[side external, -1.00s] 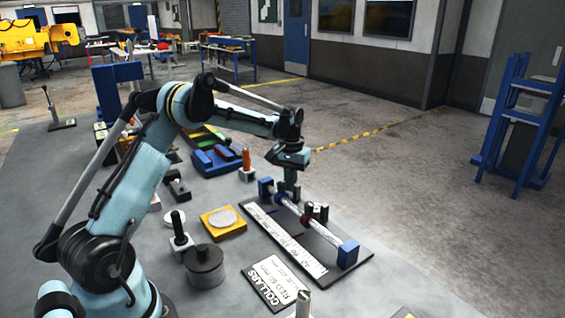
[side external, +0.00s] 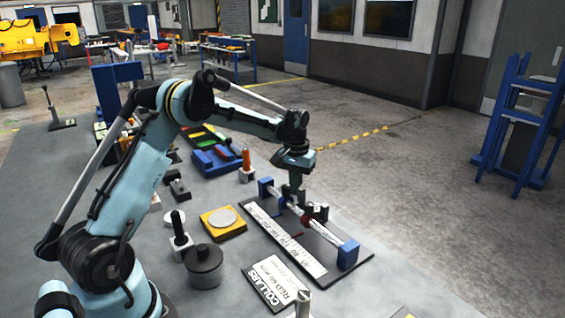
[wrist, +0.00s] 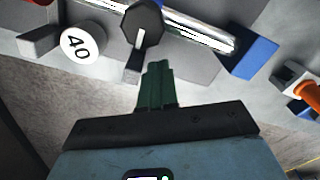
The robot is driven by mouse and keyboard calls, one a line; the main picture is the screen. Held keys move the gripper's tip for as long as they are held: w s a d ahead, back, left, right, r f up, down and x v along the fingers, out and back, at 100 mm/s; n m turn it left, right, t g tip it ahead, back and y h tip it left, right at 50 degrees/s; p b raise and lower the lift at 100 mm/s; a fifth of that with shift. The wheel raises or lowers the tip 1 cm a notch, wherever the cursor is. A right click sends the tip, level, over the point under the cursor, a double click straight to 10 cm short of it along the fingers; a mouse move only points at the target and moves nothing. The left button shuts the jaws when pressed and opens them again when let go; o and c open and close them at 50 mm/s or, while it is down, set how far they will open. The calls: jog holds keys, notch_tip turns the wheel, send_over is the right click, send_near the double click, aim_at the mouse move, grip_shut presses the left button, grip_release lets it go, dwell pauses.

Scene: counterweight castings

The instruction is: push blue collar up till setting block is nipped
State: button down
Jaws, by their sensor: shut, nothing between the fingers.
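The rod (side external: 326,234) runs between two blue end supports on a dark base. The blue collar (side external: 282,202) sits on the rod toward its far end. The red collar (side external: 306,222) is nearer the middle. In the wrist view a dark faceted collar (wrist: 142,22) with a white mark is on the rod; its colour is unclear. A round piece marked 40 (wrist: 83,43) lies beside it; I cannot tell whether it is the setting block. My gripper (side external: 294,199) is shut and empty, low by the rod near the blue collar. Its fingertips (wrist: 157,66) appear just short of the dark collar; contact is unclear.
A white scale (side external: 284,238) lies along the base. The near blue support (side external: 348,254) and far blue support (wrist: 250,58) bound the rod. A COLLARS card (side external: 276,282), a dark cylinder (side external: 204,268) and a yellow pad (side external: 223,222) stand on the bench nearby.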

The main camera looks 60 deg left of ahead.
aim_at(305, 191)
jog(key=shift+d, duration=2.15)
dwell(0.8)
jog(key=shift+a, duration=0.15)
jog(key=shift+a, duration=0.65)
jog(key=shift+r, duration=3.5)
jog(key=shift+r, duration=0.1)
